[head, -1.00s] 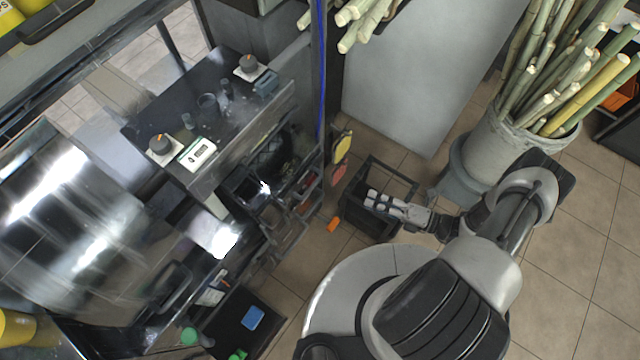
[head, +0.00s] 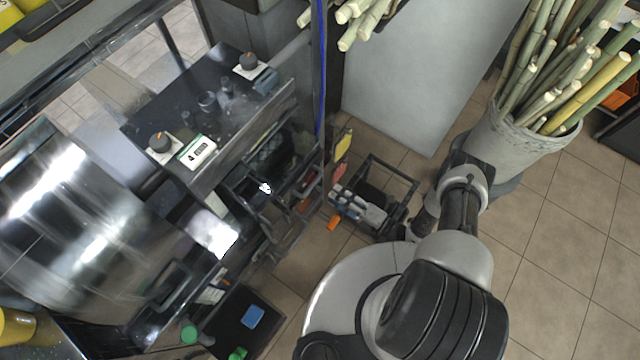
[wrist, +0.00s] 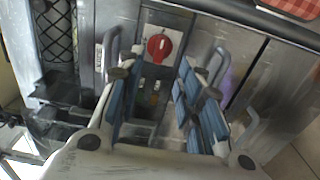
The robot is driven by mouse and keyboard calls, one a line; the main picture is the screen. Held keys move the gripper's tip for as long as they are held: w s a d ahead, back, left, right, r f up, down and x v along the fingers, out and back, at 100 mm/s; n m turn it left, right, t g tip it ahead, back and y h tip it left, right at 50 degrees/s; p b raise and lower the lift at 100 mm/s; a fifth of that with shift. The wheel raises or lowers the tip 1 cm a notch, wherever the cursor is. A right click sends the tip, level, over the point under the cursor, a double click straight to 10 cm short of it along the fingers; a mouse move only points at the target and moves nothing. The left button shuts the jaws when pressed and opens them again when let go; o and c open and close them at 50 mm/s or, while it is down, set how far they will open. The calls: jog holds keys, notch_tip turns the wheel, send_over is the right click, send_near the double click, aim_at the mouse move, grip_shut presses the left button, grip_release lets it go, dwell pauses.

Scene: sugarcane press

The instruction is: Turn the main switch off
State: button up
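A red round rotary switch (wrist: 159,47) sits on a dark upright panel of the machine in the wrist view. I take it to be the main switch. Its exact turn position is too small to tell. My gripper (wrist: 160,80) is open and empty, with its blue-padded fingers apart. The switch appears between and beyond the fingertips, and I see no contact. In the head view my gripper (head: 357,205) is low in front of the machine, and I cannot make out the switch there.
The machine has handles (wrist: 110,48) beside the switch panel. Two dark knobs (head: 159,143) stand on its top. A bucket of cane (head: 515,140) stands right of my arm. A black tray (head: 262,335) lies at lower left.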

aim_at(312, 180)
jog(key=x, duration=0.7)
jog(key=shift+w+a+b, duration=0.2)
jog(key=shift+b, duration=0.2)
jog(key=shift+c, duration=0.4)
grip_shut()
